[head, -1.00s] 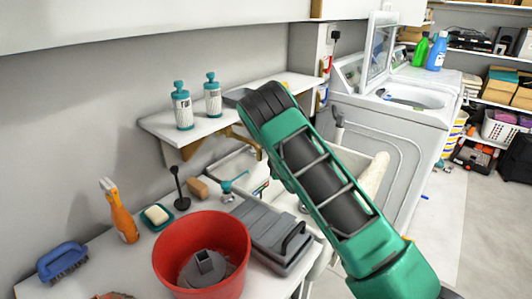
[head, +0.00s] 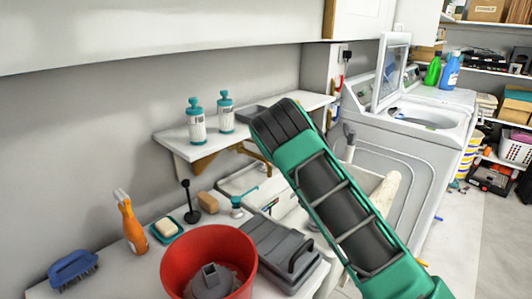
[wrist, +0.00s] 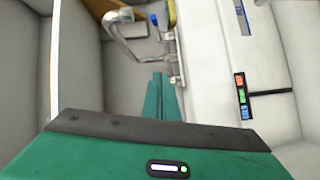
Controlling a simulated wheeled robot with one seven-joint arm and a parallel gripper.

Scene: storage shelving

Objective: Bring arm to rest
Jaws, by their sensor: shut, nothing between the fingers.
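My arm shows in the head view, green and dark grey, reaching from the lower right up toward the small wall shelf (head: 180,147). Its end is hidden behind the arm links in that view. In the wrist view my gripper (wrist: 161,80) has its green fingers together, with nothing seen between them. A metal faucet (wrist: 125,38) is ahead of the fingers, up and to the left. I cannot tell how far the fingers are from it.
A red bucket (head: 208,240), a grey toolbox (head: 270,252), an orange spray bottle (head: 131,228) and a blue brush (head: 73,268) stand on the counter. Two dispensers (head: 196,125) stand on the shelf. A washing machine (head: 385,155) is behind the arm. Floor (head: 492,245) is free at the right.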

